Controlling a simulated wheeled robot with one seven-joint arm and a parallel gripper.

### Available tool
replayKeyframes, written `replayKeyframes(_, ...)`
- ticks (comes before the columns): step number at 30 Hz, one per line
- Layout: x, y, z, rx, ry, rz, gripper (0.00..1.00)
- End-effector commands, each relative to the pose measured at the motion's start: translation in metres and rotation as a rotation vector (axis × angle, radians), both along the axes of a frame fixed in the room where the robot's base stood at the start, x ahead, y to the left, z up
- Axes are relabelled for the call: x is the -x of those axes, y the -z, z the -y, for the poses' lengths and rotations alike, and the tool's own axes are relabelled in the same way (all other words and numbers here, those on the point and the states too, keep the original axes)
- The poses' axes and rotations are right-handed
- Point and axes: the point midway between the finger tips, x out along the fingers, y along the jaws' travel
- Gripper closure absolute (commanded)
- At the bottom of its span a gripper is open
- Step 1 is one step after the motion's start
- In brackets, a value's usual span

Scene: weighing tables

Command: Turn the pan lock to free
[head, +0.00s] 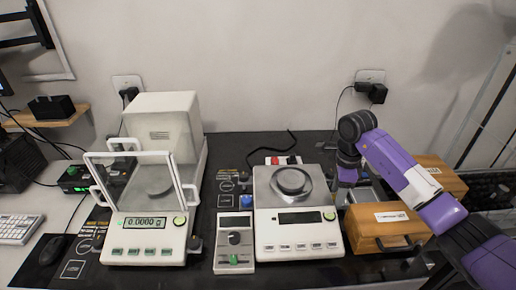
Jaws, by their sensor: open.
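No part labelled as a pan lock can be read at this size. The right balance (267,222) has a round steel pan (291,181) and a dark display. The left balance (130,229) has a glass draft shield around its pan and its display shows 0.0000 g. A small grey control box (234,258) with a dark round knob (235,238) and a green slider stands between them. My gripper (343,193) points down just right of the right balance's pan, beside its rear right side. It is open; its fingertips are small and partly hidden, and I see nothing held.
Wooden cases (384,220) with white labels stand close to the right of my gripper. A mouse (53,248) and keyboard (18,229) are at the left. The wall is close behind.

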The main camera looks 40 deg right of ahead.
Motion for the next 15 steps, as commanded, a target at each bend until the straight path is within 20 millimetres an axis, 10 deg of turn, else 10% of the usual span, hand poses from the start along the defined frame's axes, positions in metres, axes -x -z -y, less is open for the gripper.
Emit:
replayKeyframes(6,0.000,0.002,-0.001,-0.001,-0.208,0.004,0.48)
replayKeyframes(15,-0.001,-0.058,0.002,0.005,-0.204,0.004,0.48)
